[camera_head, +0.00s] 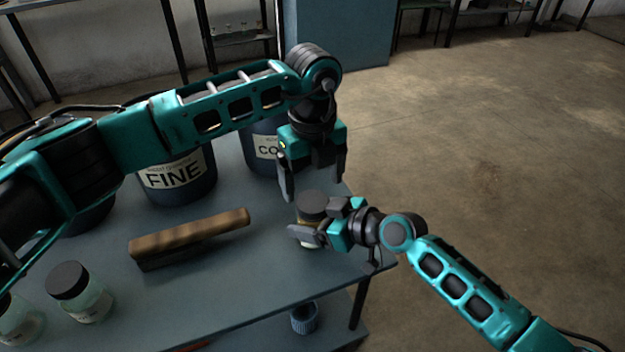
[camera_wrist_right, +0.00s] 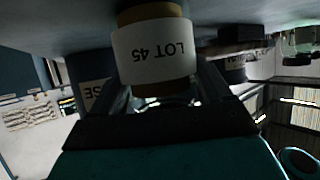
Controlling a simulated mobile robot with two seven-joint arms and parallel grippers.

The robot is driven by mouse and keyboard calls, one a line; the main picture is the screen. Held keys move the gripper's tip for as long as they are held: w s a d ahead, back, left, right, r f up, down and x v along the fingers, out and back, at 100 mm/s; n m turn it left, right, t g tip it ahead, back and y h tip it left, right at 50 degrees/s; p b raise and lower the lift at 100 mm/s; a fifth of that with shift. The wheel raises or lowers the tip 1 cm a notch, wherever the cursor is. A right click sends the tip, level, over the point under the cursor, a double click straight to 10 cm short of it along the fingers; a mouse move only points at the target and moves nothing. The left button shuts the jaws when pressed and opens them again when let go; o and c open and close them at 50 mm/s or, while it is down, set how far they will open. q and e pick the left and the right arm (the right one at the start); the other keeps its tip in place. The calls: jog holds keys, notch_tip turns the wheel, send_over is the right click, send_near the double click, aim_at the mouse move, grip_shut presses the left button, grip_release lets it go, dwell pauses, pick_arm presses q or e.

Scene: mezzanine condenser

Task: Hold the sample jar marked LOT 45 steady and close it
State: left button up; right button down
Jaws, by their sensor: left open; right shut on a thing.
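The sample jar (camera_head: 308,243) stands near the right end of the table, an amber jar with a white label. The right wrist view shows its label (camera_wrist_right: 155,52), reading LOT 45, upside down. A dark round lid (camera_head: 312,204) is on top of the jar; I cannot tell how tightly it sits. My right gripper (camera_head: 314,230) is shut on the jar's body from the right. My left gripper (camera_head: 314,188) points down above the jar, open, its fingers on either side of the lid and apart from it. The right gripper hides part of the jar.
A wooden-backed brush (camera_head: 190,236) lies left of the jar. Two greenish jars with dark lids (camera_head: 82,292) (camera_head: 18,322) stand at the front left. A bin marked FINE (camera_head: 175,178) and another labelled bin (camera_head: 262,148) stand behind. A ribbed blue item (camera_head: 304,317) is below the table's front edge.

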aim_at(312, 201)
pick_arm(q)
jog(key=shift+r+n, duration=1.7)
jog(key=shift+r, duration=0.05)
jog(key=shift+f, duration=4.05)
jog(key=shift+c, duration=0.5)
jog(key=c, duration=1)
jog(key=shift+m, duration=1.7)
jog(key=shift+c, duration=0.2)
